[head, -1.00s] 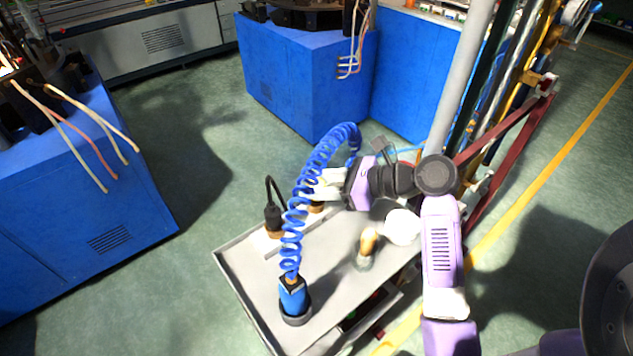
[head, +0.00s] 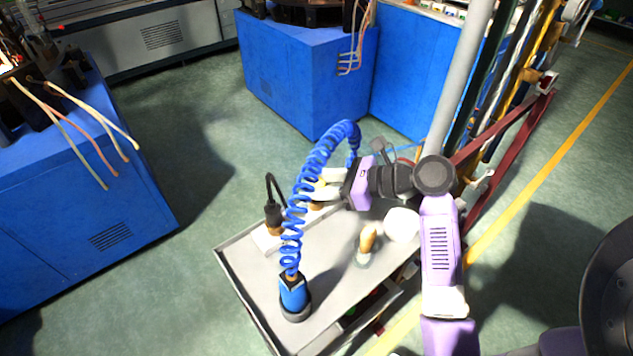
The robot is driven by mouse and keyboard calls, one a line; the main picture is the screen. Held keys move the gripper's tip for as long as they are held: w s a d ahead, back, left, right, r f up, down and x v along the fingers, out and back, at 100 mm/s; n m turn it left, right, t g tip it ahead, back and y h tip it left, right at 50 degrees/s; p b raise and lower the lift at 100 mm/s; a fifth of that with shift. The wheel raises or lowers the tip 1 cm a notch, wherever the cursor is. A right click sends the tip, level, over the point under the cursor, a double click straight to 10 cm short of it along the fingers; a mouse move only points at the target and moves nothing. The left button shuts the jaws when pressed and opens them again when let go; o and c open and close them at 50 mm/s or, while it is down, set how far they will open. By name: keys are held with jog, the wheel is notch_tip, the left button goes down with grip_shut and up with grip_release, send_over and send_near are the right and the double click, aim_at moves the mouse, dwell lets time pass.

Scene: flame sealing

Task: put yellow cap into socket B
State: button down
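My gripper (head: 326,184) is over the far part of the grey cart top, with its pale fingers pointing left. A small yellowish piece, perhaps the yellow cap (head: 319,184), shows at the fingertips. The blue coiled hose partly hides this spot, so I cannot tell whether the fingers grip it. Just below the fingers is a small brown-yellow base (head: 317,205), partly hidden. A black plug-like part with a cable stands upright in another brown base (head: 275,229) to the left. I can read no letter that marks socket B.
The blue coiled hose (head: 318,160) rises from a blue cylinder (head: 294,295) at the cart's front and passes before my fingertips. An orange-tipped piece (head: 368,238) and a white round object (head: 402,225) stand to the right. The cart top (head: 250,272) is bare at left front.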

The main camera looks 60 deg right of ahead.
jog(key=shift+f, duration=1.05)
dwell(0.5)
jog(key=c, duration=0.8)
grip_release()
jog(key=shift+c, duration=0.2)
jog(key=shift+r+p, duration=3.2)
jog(key=shift+p, duration=0.6)
jog(key=shift+r, duration=1.3)
